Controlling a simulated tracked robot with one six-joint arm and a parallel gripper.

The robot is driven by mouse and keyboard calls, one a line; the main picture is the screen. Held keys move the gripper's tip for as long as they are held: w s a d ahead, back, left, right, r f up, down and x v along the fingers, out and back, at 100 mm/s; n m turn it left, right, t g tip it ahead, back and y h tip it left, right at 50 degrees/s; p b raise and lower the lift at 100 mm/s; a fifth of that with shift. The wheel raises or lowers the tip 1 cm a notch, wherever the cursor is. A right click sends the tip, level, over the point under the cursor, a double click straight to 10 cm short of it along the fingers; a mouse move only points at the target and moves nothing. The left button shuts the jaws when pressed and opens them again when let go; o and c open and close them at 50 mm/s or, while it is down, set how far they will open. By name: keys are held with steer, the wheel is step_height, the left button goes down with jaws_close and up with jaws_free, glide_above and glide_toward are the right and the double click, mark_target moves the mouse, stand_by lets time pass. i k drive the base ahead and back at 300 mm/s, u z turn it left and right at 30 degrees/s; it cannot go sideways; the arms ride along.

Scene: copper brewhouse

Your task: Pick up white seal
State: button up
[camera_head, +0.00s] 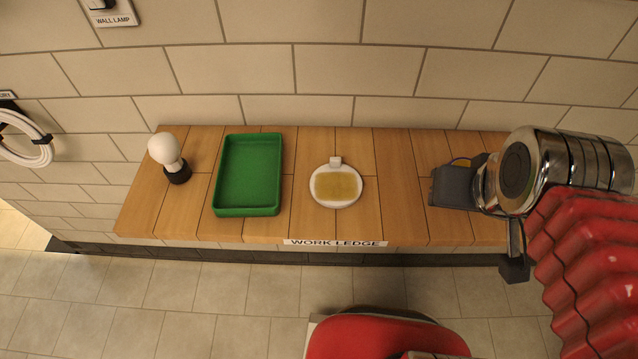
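A round white ring-shaped piece (316,199), which looks like the white seal, lies on the wooden work ledge (400,215) near its middle. Its centre shows a yellowish, wood-like area, and a small white tab (335,162) sits at its back edge. I cannot tell if that centre is an opening or a filling. My gripper (484,228) is at the right, over the ledge's right end and apart from the white piece. Its two dark fingers are spread apart. I see nothing held between them, though the chrome wrist partly hides that area.
A green tray (250,174), seemingly empty, lies left of the white piece. A white bulb on a black base (177,173) stands farther left. A tiled wall rises behind the ledge. A red rounded seat-like thing (375,338) is below. Bare ledge lies right of the white piece.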

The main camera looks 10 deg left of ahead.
mark_target(334, 185)
steer(key=u, duration=0.3)
steer(key=k, duration=0.4)
steer(key=u, duration=0.4)
steer(key=i, duration=0.5)
